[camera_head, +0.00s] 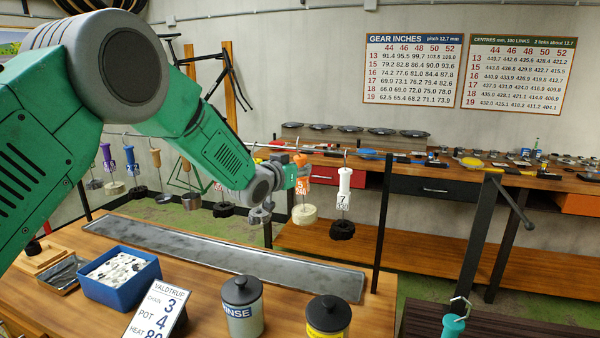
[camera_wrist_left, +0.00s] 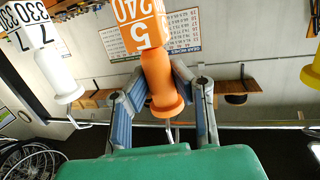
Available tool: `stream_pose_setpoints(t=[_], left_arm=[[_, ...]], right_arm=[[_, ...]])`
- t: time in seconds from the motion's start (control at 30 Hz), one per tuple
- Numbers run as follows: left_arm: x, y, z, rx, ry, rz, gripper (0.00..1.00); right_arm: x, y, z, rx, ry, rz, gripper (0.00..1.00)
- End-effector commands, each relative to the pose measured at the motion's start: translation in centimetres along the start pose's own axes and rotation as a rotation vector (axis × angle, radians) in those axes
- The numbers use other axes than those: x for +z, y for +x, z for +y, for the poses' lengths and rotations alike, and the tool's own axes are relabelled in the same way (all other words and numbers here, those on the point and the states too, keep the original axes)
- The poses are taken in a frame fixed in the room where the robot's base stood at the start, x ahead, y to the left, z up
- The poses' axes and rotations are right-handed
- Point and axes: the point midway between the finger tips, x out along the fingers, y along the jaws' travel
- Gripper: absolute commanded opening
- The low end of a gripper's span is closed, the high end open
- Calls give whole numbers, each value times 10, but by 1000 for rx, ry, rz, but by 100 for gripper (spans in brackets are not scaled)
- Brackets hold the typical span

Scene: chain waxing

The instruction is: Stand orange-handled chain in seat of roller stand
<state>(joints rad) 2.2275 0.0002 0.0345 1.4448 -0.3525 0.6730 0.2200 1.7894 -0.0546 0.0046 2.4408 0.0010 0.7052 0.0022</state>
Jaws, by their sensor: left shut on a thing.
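The orange-handled chain (camera_head: 304,213) hangs as a pale coil below its orange handle, at the rail in the middle of the head view. Its tag (camera_head: 300,187) reads 5 and 240. My left gripper (camera_head: 287,178) is at that handle. In the left wrist view my left gripper (camera_wrist_left: 163,82) has its two fingers on either side of the orange handle (camera_wrist_left: 163,92), shut on it. Whether its hook still rests on the rail is unclear. I cannot make out the roller stand or its seat. My right gripper is not in view.
A white-handled chain (camera_head: 343,190) tagged 7 hangs close to the right. Several other chains hang to the left. Below are a long metal tray (camera_head: 230,258), a blue box (camera_head: 119,289) and two lidded pots (camera_head: 243,312). A teal handle with a hook (camera_head: 454,326) stands at lower right.

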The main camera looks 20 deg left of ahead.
Motion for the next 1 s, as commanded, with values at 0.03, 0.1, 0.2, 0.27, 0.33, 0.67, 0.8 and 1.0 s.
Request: stream_pose_setpoints(t=[0.03, 0.1, 0.2, 0.27, 0.33, 0.67, 0.8, 1.0], left_arm=[[-7, -1, -1, -1, -1, 2, 0], [-8, -1, -1, -1, -1, 2, 0], [-6, -1, -2, -1, -2, 2, 0], [-6, -1, -2, -1, -2, 2, 0], [-6, -1, -2, -1, -2, 2, 0], [-2, -28, 6, -1, -1, 1, 0], [-1, -39, 8, 0, 0, 1, 0], [0, -44, 8, 0, -1, 3, 0]], right_arm=[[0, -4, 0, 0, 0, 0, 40], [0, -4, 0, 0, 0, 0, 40], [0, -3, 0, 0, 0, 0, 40], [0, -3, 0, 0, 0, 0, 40], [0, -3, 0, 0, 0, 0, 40], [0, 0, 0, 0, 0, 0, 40], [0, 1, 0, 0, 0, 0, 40], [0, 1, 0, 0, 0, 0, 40]])
